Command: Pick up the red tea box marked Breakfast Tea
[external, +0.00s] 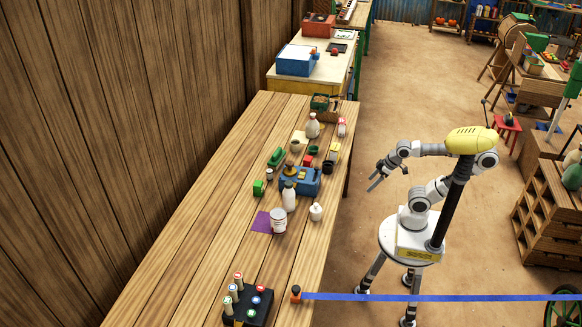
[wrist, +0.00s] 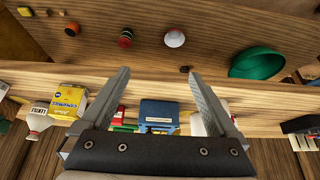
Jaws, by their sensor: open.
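A small red box-like thing (external: 308,161) sits on the long wooden table (external: 190,240) just behind the blue scale (external: 300,180) in the external view. Its marking is too small to read, so I cannot tell whether it is the tea box. In the wrist view a red thing (wrist: 120,114) shows beside the left finger, partly hidden by it. My gripper (external: 374,182) is open and empty, to the right of the table and apart from everything on it. In the wrist view my gripper (wrist: 165,90) has its two fingers spread wide.
A white bottle (external: 289,197), a white tub (external: 278,220) and a small white jar (external: 316,211) stand near the scale. A yellow carton (wrist: 70,102) and a green bowl (wrist: 257,63) show in the wrist view. A blue band (external: 440,297) crosses the foreground.

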